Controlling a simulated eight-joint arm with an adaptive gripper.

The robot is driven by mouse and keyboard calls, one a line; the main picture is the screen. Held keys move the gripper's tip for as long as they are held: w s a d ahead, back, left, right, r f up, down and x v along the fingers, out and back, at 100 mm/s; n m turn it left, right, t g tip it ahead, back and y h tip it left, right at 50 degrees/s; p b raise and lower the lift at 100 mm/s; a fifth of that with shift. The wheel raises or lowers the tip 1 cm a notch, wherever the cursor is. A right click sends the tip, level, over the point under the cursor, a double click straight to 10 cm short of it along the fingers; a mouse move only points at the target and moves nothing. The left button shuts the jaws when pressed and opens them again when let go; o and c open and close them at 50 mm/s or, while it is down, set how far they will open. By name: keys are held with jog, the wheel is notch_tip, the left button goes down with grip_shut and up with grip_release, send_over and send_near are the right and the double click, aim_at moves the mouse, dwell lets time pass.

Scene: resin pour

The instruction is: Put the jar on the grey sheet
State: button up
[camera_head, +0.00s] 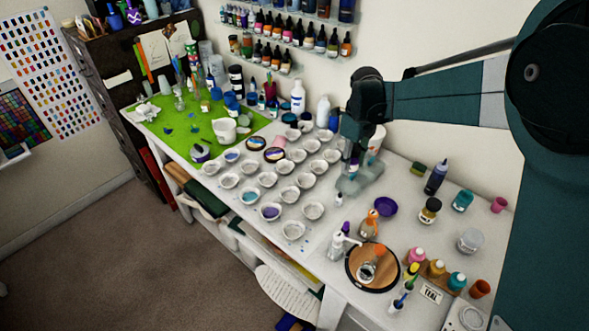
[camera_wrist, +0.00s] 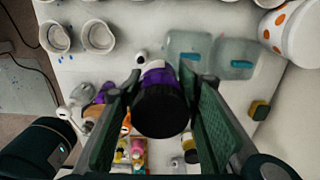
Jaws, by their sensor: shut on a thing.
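The jar (camera_wrist: 161,112) has a black lid and a purple body; in the wrist view its lid faces the camera. My gripper (camera_wrist: 160,78) is shut on it, with a finger on either side. In the head view my gripper (camera_head: 355,155) is at the right-centre of the table, over translucent greyish containers (camera_head: 362,184); the jar is mostly hidden there. I cannot tell for certain which surface is the grey sheet.
Several white cups (camera_head: 285,193) fill the table left of my gripper. A green mat (camera_head: 165,125) with tools lies far left.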

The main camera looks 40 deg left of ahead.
jog(key=s+a, duration=0.4)
jog(key=a, duration=0.3)
send_over(323, 196)
jog(key=shift+a+f, duration=0.1)
jog(key=shift+f, duration=2.45)
jog(key=shift+f, duration=3.15)
jog(key=shift+f, duration=1.85)
jog(key=shift+f, duration=0.2)
